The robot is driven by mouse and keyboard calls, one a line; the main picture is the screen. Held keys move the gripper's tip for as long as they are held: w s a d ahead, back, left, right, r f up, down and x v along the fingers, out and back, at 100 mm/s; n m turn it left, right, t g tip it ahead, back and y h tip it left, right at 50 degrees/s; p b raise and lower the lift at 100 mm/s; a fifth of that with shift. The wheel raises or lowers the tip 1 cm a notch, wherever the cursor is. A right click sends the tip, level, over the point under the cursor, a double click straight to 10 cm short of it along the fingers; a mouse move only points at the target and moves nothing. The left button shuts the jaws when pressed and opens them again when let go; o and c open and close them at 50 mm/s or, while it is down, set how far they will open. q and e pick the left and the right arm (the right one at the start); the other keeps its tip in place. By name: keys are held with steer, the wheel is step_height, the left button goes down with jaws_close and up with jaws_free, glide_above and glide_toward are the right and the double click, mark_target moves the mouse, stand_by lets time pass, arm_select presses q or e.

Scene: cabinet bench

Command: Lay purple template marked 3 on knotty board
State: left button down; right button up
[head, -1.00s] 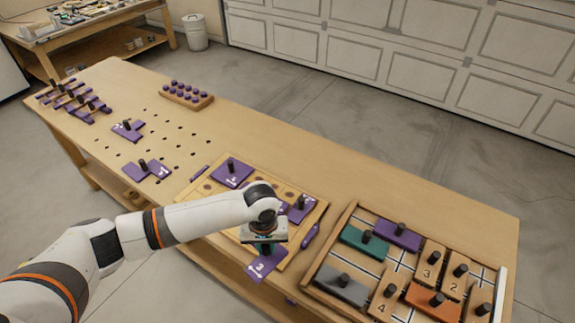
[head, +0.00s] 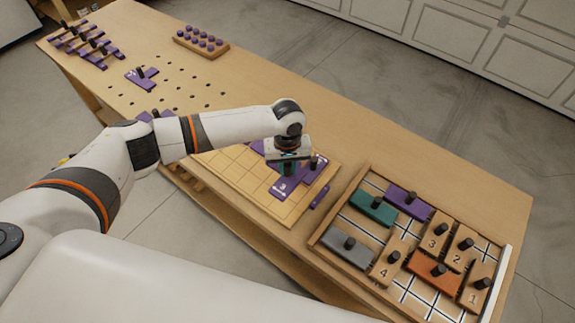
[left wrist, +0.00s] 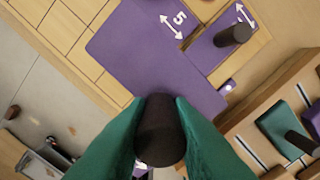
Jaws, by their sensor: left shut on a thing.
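The purple template marked 3 (head: 284,188) is under my left gripper (head: 287,166), which is shut on its dark knob (left wrist: 160,130). The template is over the right part of the light wooden board (head: 235,172), which shows grid lines. I cannot tell whether it touches the board. The teal fingers cover the held template's near part. My right gripper is not in view.
A tray (head: 318,238) with colored and numbered wooden blocks stands right of the board. A small purple strip (head: 320,197) lies at the board's right edge. Purple templates (head: 140,77) and a rack of purple pegs (head: 201,43) are farther left. The back right bench top is clear.

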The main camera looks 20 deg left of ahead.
mark_target(288, 177)
arm_select(q)
steer(key=shift+r, duration=0.1)
step_height(288, 177, down, 5)
steer(key=shift+f+b, duration=0.1)
steer(key=shift+b, duration=1)
steer(key=shift+f+b, duration=0.45)
steer(key=shift+f, duration=0.6)
steer(key=shift+r+p, duration=0.1)
steer(key=shift+p, duration=0.35)
steer(key=shift+s+d, duration=0.1)
steer(key=shift+f+p, duration=0.4)
